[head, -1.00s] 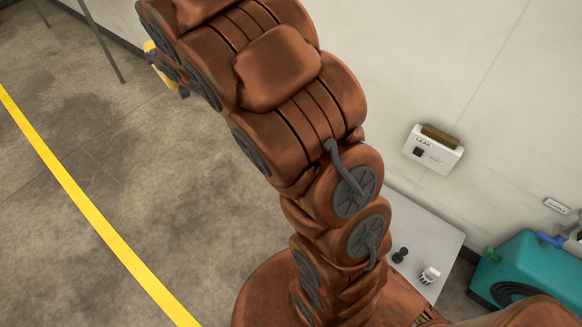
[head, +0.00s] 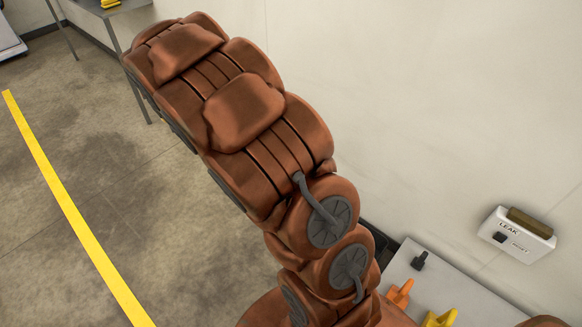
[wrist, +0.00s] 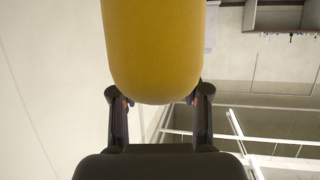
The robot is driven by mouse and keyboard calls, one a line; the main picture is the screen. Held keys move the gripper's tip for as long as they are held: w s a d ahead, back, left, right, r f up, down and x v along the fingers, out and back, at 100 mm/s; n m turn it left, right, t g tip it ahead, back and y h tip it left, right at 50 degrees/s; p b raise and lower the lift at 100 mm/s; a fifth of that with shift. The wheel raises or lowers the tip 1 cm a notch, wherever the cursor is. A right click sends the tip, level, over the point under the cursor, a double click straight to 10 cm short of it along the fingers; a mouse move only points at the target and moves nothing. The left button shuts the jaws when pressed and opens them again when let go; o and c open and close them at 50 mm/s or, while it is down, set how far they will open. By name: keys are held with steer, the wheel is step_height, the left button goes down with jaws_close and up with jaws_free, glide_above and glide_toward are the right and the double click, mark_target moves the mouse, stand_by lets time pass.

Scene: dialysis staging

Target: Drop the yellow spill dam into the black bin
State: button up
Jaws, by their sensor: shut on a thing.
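The yellow spill dam (wrist: 152,50) fills the upper middle of the wrist view as a smooth, rounded yellow body. My gripper (wrist: 158,100) is shut on it, with one dark finger on each side of its lower end. In the head view my brown arm hides the gripper and the held dam. I cannot make out the black bin for certain; a dark edge (head: 377,240) shows just behind my arm by the wall, and I cannot tell what it is.
A grey top (head: 470,296) at lower right bears an orange piece (head: 400,293) and a yellow piece (head: 440,318). A white leak box (head: 517,235) is near the wall. A grey table (head: 128,8) stands at upper left. The floor by the yellow line (head: 70,212) is clear.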

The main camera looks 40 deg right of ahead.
steer(key=w+d+f+m+g+h+b, duration=0.15)
steer(key=d+f+m+h+b, duration=0.35)
steer(key=d+f, duration=0.6)
steer(key=s+d+f+m+g+h+b, duration=0.25)
steer(key=s+d+f+b, duration=0.2)
steer(key=d+f, duration=0.45)
steer(key=s+d+f+m+g+h+b, duration=0.25)
steer(key=s+d+f+b, duration=0.2)
steer(key=d+f, duration=0.4)
steer(key=s+d+f+m+g+h+b, duration=0.1)
steer(key=s+d+f+m+g+b, duration=0.15)
steer(key=s+d+f+b, duration=0.65)
steer(key=s+d+f+m+g+b, duration=0.4)
steer(key=s+d+f+m+g, duration=0.3)
steer(key=s+d+f, duration=0.7)
steer(key=s+f+m+g+y+b, duration=0.2)
steer(key=s+f+m+g+b, duration=0.3)
steer(key=s+f+b, duration=0.5)
steer(key=s+f+g, duration=0.1)
steer(key=s+f, duration=0.7)
steer(key=f, duration=0.2)
steer(key=shift+s+a+f+b, duration=0.35)
steer(key=shift+m, duration=0.25)
